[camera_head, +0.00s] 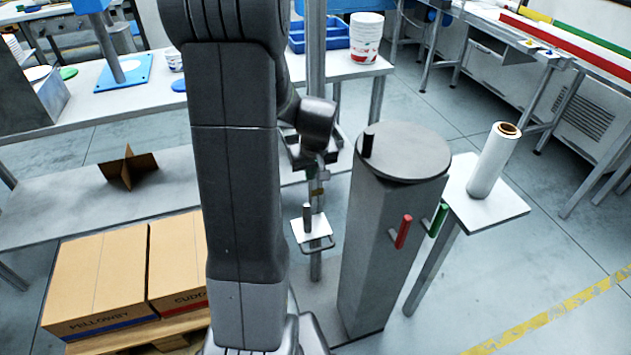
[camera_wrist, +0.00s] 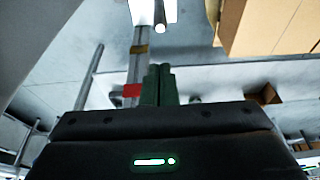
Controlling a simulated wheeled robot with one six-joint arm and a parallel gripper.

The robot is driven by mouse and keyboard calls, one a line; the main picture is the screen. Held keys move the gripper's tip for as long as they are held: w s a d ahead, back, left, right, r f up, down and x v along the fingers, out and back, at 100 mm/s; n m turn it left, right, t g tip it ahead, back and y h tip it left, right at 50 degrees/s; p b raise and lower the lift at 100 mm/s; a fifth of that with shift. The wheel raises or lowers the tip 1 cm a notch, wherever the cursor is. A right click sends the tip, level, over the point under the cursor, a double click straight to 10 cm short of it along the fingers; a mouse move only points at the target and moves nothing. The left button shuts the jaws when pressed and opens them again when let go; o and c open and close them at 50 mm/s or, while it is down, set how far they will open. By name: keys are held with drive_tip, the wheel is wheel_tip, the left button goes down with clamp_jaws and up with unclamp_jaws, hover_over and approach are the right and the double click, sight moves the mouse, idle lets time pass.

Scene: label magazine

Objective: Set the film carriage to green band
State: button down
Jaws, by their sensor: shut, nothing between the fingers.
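The film carriage appears to be a small white plate (camera_head: 318,231) with an upright dark knob, low on a grey vertical post (camera_head: 315,265). The plate (camera_wrist: 146,12) and knob also show at the top of the wrist view. A yellow-tan band (camera_wrist: 139,50) crosses the post above the carriage, with a red band (camera_wrist: 132,90) farther along. I cannot make out a green band on the post; my fingers cover part of that area. My gripper (camera_head: 322,176) is shut and empty, above the carriage by the post. Its dark green fingers (camera_wrist: 158,84) lie together, apart from the knob.
A white roll (camera_head: 494,160) stands on a small table. Cardboard boxes (camera_head: 95,272) lie at the lower left. Open floor is at the right.

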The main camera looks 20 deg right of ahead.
hover_over(309, 227)
drive_tip(key=s+x, duration=0.1)
drive_tip(key=x, duration=0.6)
drive_tip(key=s+x, duration=0.1)
drive_tip(key=x, duration=0.3)
drive_tip(key=shift+s+f+b, duration=0.2)
drive_tip(key=shift+f+b, duration=0.1)
drive_tip(key=shift+f, duration=1.15)
wheel_tip(309, 227, down, 13)
drive_tip(key=b, duration=1.2)
drive_tip(key=shift+r+b, duration=0.1)
drive_tip(key=shift+b, duration=0.2)
drive_tip(key=shift+s+a, duration=0.1)
drive_tip(key=shift+s, duration=0.05)
